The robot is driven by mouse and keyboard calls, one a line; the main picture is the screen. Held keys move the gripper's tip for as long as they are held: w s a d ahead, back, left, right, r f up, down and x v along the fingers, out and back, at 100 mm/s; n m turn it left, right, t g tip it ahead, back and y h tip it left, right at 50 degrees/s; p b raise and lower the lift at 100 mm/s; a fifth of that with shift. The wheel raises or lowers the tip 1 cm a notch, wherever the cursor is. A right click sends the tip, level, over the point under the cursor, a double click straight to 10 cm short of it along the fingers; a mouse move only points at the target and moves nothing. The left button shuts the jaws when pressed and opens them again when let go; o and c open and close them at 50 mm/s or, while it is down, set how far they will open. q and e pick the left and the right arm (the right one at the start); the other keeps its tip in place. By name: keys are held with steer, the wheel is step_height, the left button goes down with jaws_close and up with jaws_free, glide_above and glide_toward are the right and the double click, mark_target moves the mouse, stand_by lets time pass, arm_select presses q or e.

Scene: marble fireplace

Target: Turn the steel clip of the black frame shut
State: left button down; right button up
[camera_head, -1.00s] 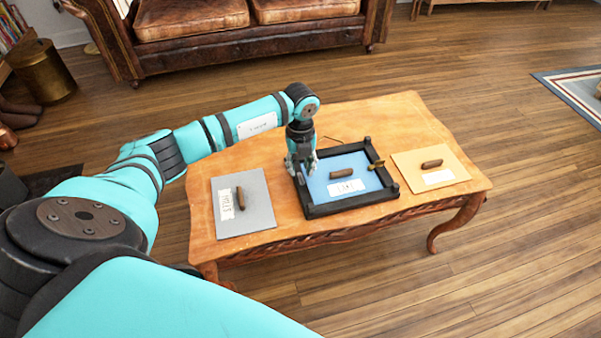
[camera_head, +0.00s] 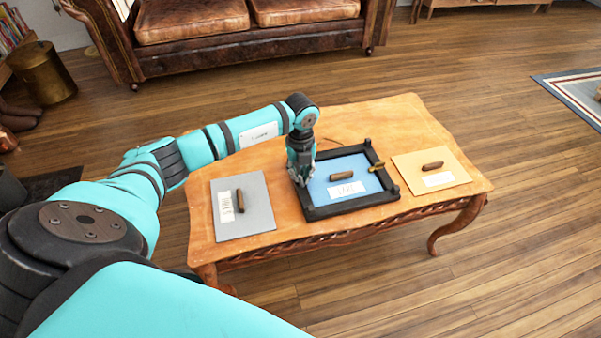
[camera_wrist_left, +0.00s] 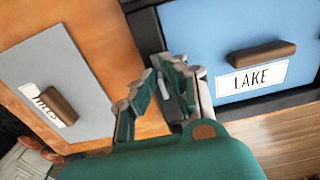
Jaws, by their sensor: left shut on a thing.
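The black frame (camera_head: 345,208) lies flat on the wooden table around a blue panel (camera_head: 352,163) labelled LAKE with a brown handle. It also shows in the left wrist view (camera_wrist_left: 146,32). My left gripper (camera_head: 300,179) points down at the frame's left bar. In the left wrist view its fingers (camera_wrist_left: 162,86) straddle that bar and are shut on a small grey piece, the steel clip (camera_wrist_left: 162,84), mostly hidden between them. The clip's exact angle cannot be told. A brass-coloured clip (camera_head: 376,167) sits on the frame's right bar. My right gripper is out of view.
A grey panel (camera_head: 257,205) with a brown handle and label lies to the left on the table (camera_head: 350,120). A yellow-orange panel (camera_head: 447,172) with a handle lies to the right. A brown leather sofa (camera_head: 240,60) stands behind, with bare floor between.

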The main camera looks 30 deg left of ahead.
arm_select(q)
steer(key=shift+m, duration=0.3)
steer(key=m, duration=0.4)
steer(key=shift+w+d, duration=0.2)
steer(key=m, duration=0.5)
steer(key=shift+d+m+p, duration=0.3)
steer(key=shift+m, duration=0.1)
steer(key=m, duration=0.3)
steer(key=shift+d, duration=0.2)
steer(key=shift+s+d+m, duration=0.1)
steer(key=shift+d+m, duration=0.1)
steer(key=shift+m, duration=2)
steer(key=c, duration=1.5)
jaws_free()
steer(key=shift+o, duration=0.2)
